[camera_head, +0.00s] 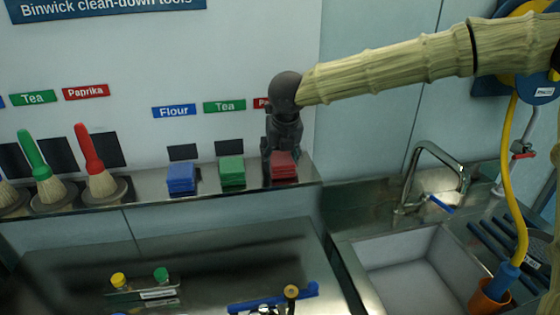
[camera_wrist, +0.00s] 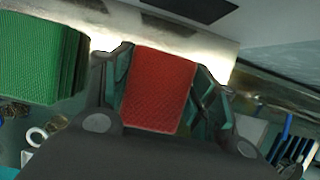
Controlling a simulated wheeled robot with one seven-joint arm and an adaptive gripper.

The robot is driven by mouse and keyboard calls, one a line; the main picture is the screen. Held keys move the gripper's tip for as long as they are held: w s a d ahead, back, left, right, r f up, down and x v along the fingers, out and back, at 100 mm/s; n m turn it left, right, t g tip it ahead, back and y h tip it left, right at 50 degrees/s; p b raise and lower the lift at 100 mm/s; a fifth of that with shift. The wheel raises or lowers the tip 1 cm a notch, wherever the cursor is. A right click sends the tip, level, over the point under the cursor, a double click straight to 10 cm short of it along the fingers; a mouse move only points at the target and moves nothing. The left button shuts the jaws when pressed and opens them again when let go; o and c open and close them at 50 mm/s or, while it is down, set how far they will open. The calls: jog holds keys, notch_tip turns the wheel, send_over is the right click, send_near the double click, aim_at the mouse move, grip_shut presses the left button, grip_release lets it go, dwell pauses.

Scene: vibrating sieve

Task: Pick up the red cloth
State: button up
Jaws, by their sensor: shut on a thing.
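The red cloth (camera_head: 285,169) is a small folded stack at the right end of the metal shelf, under a partly hidden red label. My gripper (camera_head: 282,153) points down over it from above. In the wrist view the red cloth (camera_wrist: 160,88) sits between the two fingers of my gripper (camera_wrist: 162,85), which is shut on it. I cannot tell whether the cloth is lifted off the shelf.
A green cloth (camera_head: 231,172) and a blue cloth (camera_head: 181,178) lie to the left on the shelf (camera_head: 147,194). Brushes with a green handle (camera_head: 34,155) and a red handle (camera_head: 90,150) stand further left. A sink (camera_head: 405,265) with a tap (camera_head: 425,165) is at the right.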

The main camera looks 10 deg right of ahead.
aim_at(277, 155)
jog(key=shift+r, duration=0.4)
jog(key=shift+s+a+r+b, duration=0.2)
jog(key=shift+r+b, duration=0.2)
jog(key=shift+r, duration=0.2)
jog(key=shift+s+a+r+b, duration=0.15)
jog(key=shift+r+b, duration=0.25)
jog(key=shift+r, duration=0.2)
jog(key=s+a+r+b, duration=0.1)
jog(key=s+a+b, duration=0.3)
jog(key=s+a, duration=0.5)
jog(key=s, duration=0.3)
jog(key=shift+r, duration=0.3)
jog(key=o, duration=0.4)
jog(key=c, duration=0.3)
jog(key=shift+a+f, duration=0.1)
